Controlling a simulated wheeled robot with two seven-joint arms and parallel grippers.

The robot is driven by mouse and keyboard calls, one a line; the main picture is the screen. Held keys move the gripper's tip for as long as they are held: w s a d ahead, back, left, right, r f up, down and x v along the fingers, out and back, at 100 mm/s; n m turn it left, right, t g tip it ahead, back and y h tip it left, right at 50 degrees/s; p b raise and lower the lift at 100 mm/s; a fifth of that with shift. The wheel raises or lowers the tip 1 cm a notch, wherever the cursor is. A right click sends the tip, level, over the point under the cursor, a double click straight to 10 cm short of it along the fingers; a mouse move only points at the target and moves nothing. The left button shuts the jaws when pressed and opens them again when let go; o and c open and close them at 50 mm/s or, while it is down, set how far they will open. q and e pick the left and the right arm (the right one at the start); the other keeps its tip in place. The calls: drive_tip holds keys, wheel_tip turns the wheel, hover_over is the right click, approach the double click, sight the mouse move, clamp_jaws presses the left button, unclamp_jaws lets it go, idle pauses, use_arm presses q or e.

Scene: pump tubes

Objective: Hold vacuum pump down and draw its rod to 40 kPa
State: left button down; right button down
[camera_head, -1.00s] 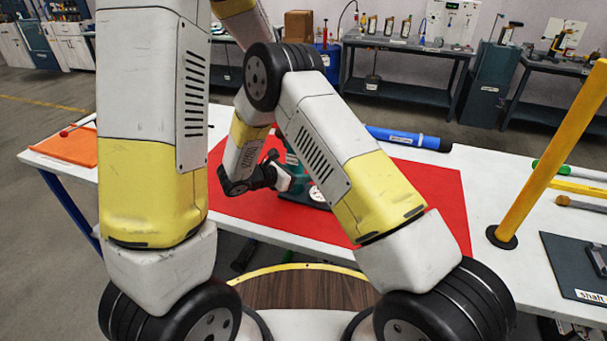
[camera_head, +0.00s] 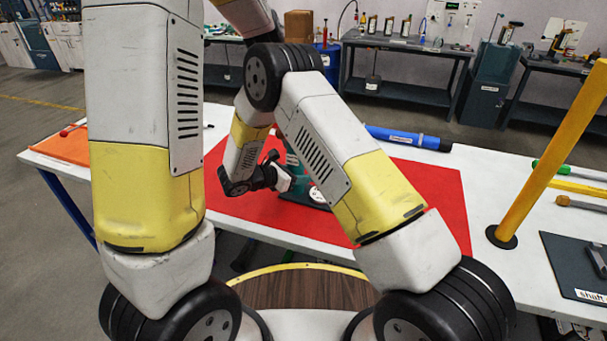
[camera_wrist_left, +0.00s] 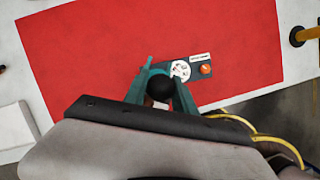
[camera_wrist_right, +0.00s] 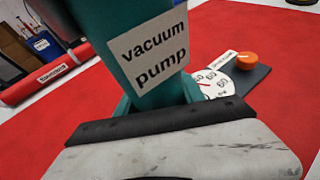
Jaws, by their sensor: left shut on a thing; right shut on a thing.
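The teal vacuum pump (camera_wrist_right: 150,50) stands on its dark base on the red mat. It shows partly in the head view (camera_head: 303,182), behind my right arm. My right gripper (camera_wrist_right: 158,100) is shut on the pump body just below its label. My left gripper (camera_wrist_left: 160,88) is shut on the round black knob (camera_wrist_left: 160,89) of the pump rod, seen from above.
An orange knob (camera_wrist_right: 247,57) and small label are on the base beside the gauge. The red mat (camera_head: 420,200) is clear around the pump. A blue tube (camera_head: 405,138) lies behind it. A yellow post (camera_head: 545,165) stands at right.

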use_arm(q)
drive_tip(key=shift+r, duration=0.65)
drive_tip(key=shift+f, duration=0.3)
drive_tip(key=c, duration=0.8)
unclamp_jaws()
drive_tip(key=shift+c, duration=0.2)
drive_tip(key=v, duration=0.8)
drive_tip(key=shift+c, duration=0.4)
